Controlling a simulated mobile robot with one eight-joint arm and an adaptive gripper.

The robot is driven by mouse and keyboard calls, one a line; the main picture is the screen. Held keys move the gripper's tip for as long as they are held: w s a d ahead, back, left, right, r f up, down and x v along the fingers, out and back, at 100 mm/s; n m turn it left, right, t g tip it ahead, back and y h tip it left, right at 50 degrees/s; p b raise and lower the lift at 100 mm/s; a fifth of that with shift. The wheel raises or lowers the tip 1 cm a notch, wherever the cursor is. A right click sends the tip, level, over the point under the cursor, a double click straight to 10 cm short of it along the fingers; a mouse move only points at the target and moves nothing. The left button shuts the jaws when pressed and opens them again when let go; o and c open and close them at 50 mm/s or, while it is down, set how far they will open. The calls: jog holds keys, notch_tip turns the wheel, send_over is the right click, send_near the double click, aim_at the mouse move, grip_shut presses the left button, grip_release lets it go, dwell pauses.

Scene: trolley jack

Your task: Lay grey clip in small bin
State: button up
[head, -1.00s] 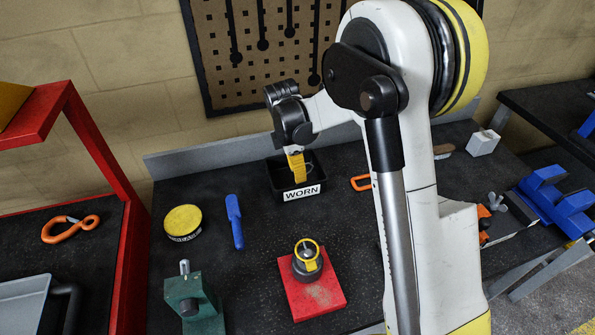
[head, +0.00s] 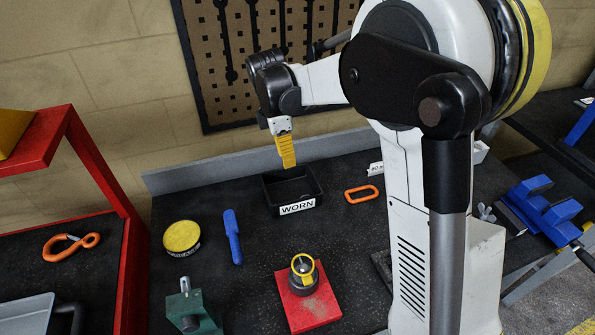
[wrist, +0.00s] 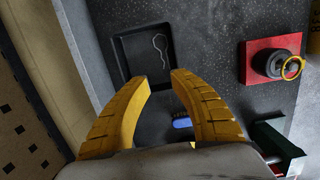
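The small black bin (head: 268,200), labelled WORN, stands near the back of the dark bench. In the wrist view the bin (wrist: 122,60) lies just beyond my fingertips. The grey clip (wrist: 160,44), a thin wire loop with a narrower tail, shows inside the bin in the wrist view. I cannot make out the clip in the head view. My gripper (head: 288,164) is above the back of the bin, clear of it. In the wrist view its yellow fingers (wrist: 163,80) are spread apart with nothing between them.
A blue-handled tool (head: 233,237) and a yellow-topped tin (head: 182,237) lie left of the bin. An orange carabiner (head: 362,194) lies to its right. A red plate (head: 319,307) bearing a round dark part is in front. A pegboard (head: 238,90) hangs behind.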

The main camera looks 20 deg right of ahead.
jog(key=s+d+r+m+t+y, duration=0.1)
jog(key=s+r+m+t, duration=0.1)
jog(key=s+r+m, duration=0.4)
jog(key=s+d+r+m+t, duration=0.1)
jog(key=s+r+m+t, duration=0.15)
jog(key=s, duration=0.45)
jog(key=s+f+m+t, duration=0.1)
jog(key=s+m+t, duration=0.1)
jog(key=s+m, duration=0.7)
jog(key=shift+s+f+t+y, duration=0.2)
jog(key=shift+s+t+y, duration=0.15)
jog(key=shift+s, duration=0.7)
jog(key=shift+a, duration=0.1)
